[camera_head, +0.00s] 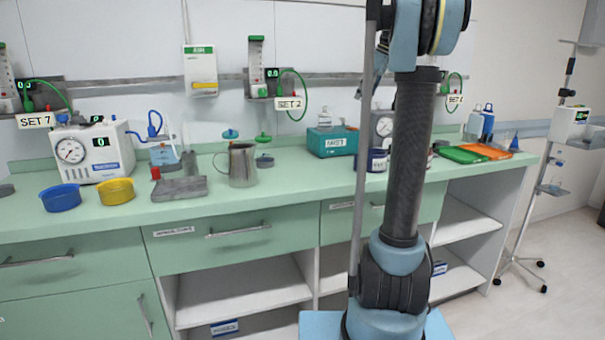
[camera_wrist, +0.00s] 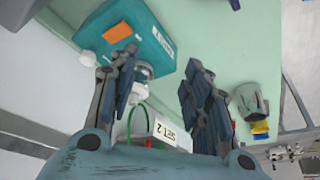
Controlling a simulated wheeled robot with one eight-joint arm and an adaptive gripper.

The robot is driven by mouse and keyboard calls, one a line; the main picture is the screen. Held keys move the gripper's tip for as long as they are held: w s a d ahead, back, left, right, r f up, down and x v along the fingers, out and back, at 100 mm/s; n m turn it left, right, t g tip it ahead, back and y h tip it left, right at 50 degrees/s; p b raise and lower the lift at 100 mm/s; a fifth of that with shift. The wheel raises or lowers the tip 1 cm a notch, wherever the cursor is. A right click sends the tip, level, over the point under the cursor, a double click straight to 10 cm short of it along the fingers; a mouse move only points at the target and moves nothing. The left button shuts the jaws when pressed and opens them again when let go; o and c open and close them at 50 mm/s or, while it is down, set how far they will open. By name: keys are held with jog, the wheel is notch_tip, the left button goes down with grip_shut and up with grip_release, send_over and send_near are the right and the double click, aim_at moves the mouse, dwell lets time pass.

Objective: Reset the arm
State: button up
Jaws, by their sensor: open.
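My gripper (camera_wrist: 158,72) shows in the wrist view with its two dark jointed fingers spread apart. No object is held between them; the pale green counter and a teal box lie beyond. In the head view my arm stands upright in front of the counter, right of centre, and its upper part runs out of the top of the picture. A dark part beside the upper arm may be the gripper, but I cannot tell.
The counter (camera_head: 290,220) holds a teal box (camera_head: 332,141), a metal jug (camera_head: 242,165), a blue bowl (camera_head: 60,197), a yellow bowl (camera_head: 115,191) and a white gauge device (camera_head: 92,152). Green and orange trays (camera_head: 482,151) lie at right. A wheeled stand (camera_head: 522,232) is on the floor.

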jog(key=s+a+f+m+h, duration=0.1)
jog(key=s+a+f+m, duration=0.2)
jog(key=s+f, duration=0.6)
jog(key=s+a+f+m+h, duration=0.1)
jog(key=s+a+f+m, duration=0.15)
jog(key=s+f, duration=0.7)
jog(key=s+d+f+m+h, duration=0.1)
jog(key=s+f+m, duration=0.5)
jog(key=s+f, duration=1.3)
jog(key=s+h, duration=0.1)
jog(key=s, duration=0.2)
jog(key=shift+s+f+m, duration=0.35)
jog(key=shift+w+f, duration=0.2)
jog(key=shift+w, duration=0.25)
